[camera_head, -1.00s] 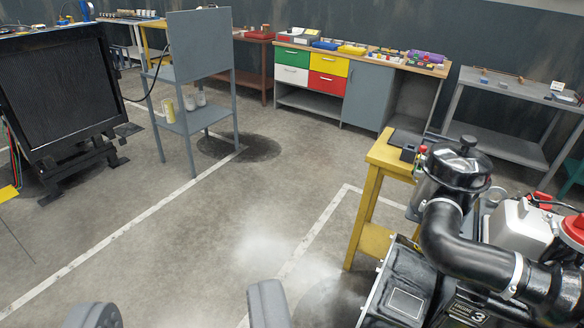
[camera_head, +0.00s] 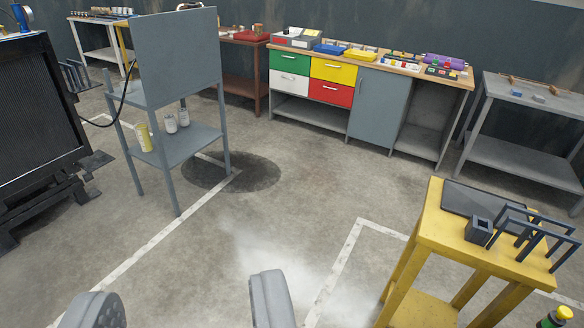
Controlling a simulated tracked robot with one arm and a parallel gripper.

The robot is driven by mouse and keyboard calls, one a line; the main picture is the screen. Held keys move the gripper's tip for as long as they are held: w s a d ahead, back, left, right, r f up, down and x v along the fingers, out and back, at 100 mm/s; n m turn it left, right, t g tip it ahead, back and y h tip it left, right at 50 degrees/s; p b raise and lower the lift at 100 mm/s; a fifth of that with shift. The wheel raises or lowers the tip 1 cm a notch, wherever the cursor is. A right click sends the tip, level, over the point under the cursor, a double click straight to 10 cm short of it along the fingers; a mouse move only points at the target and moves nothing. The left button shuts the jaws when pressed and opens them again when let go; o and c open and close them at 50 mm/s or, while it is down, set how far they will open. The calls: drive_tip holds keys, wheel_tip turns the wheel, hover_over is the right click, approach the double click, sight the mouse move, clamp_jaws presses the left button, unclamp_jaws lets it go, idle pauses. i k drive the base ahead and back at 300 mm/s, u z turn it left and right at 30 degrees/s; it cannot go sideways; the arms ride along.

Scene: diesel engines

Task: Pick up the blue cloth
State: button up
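My gripper (camera_head: 182,305) shows at the bottom edge of the view, with its two grey fingers wide apart and nothing between them. No blue cloth can be clearly made out. A flat blue item (camera_head: 330,48) lies on the wooden top of the workbench at the back, but it is too small to tell whether it is cloth. A small blue thing (camera_head: 516,92) lies on the grey table at the right, also too small to identify. My gripper is far from both, with open floor between.
A yellow stand (camera_head: 435,232) with dark metal parts is close at right. A grey stand (camera_head: 180,150) with cans on its lower shelf and a black radiator (camera_head: 40,115) are at left. The workbench (camera_head: 375,105) has coloured drawers. The middle floor is clear.

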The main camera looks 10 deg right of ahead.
sight(516, 93)
drive_tip(key=i, duration=3.25)
drive_tip(key=z, duration=1.95)
drive_tip(key=i, duration=4.5)
